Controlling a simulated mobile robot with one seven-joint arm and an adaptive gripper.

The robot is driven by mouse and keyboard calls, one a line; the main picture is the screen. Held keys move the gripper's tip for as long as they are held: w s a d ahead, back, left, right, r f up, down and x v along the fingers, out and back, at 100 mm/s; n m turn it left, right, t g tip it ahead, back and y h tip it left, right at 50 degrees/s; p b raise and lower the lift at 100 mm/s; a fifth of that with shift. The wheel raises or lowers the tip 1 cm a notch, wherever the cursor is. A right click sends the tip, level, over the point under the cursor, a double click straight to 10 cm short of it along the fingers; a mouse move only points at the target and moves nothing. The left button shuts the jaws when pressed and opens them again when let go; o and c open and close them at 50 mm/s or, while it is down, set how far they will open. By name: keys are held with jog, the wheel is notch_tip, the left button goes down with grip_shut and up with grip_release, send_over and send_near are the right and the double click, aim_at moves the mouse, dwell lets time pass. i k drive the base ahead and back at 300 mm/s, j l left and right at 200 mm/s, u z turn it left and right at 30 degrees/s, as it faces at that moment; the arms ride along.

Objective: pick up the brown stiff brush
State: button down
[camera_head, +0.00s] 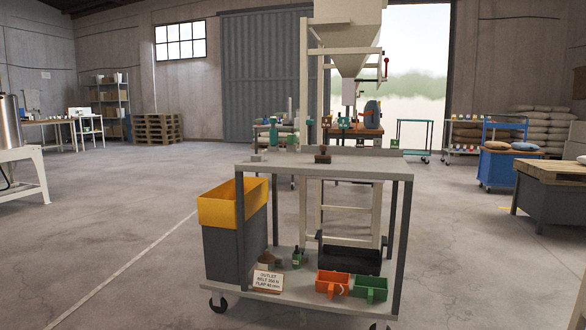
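A small dark brown block-like thing with an upright part (322,155) sits on the grey top of the wheeled cart (285,165), near the middle of its back edge. It may be the brown stiff brush, but it is too small to be sure. Another brown thing (268,258) lies on the cart's lower shelf behind the sign and is partly hidden; I cannot tell what it is. My gripper is not in view.
An orange bin (332,283), a green bin (370,288) and an outlet sign (268,281) are on the lower shelf. A hopper frame (346,60) stands behind. Floor left of the cart is clear.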

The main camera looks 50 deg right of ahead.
aim_at(322, 159)
jog(key=z, duration=1.6)
